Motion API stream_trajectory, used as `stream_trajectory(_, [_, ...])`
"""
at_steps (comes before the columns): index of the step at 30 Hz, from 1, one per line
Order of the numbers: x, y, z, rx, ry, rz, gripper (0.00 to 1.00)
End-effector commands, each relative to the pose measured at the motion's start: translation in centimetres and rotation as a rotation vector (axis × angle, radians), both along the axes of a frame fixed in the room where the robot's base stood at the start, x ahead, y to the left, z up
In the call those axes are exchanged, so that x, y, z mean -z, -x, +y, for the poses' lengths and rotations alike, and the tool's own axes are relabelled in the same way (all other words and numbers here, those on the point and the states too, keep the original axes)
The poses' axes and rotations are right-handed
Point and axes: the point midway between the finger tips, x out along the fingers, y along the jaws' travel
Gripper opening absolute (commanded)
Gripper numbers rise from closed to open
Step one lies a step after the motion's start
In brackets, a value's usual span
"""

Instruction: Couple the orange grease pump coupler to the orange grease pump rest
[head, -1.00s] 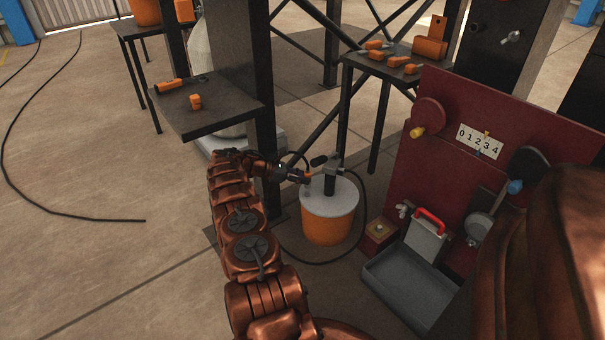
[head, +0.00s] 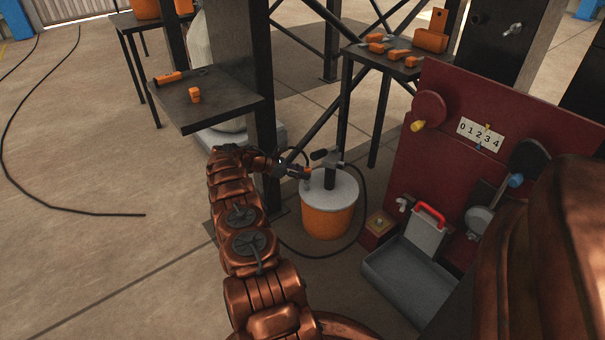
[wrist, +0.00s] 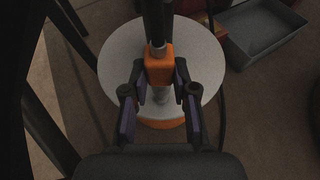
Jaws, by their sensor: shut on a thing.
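The orange grease pump coupler (wrist: 158,66) is between my gripper's fingers in the wrist view, an orange block with metal ends. My gripper (wrist: 160,76) is shut on it, above the pump's lid. In the head view my gripper (head: 288,168) is at the left side of the pump head, with the orange coupler (head: 305,171) at its tip. The orange grease pump (head: 327,220) is a drum with a grey lid and a dark upright head. I cannot make out the rest apart from the coupler, nor whether the two are joined.
A black hose (head: 364,205) loops around the drum's right side. A dark post (head: 262,110) and a table (head: 205,105) stand close behind to the left. A red panel (head: 480,130) and grey tray (head: 405,285) are at the right. Floor at the left is mostly open.

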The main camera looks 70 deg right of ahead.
Motion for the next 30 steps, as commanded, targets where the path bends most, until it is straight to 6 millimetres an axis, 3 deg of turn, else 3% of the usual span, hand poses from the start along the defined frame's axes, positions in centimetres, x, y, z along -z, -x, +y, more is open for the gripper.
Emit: stream_trajectory(30, [2.0,0.0,0.0,0.000,0.001,0.000,0.00])
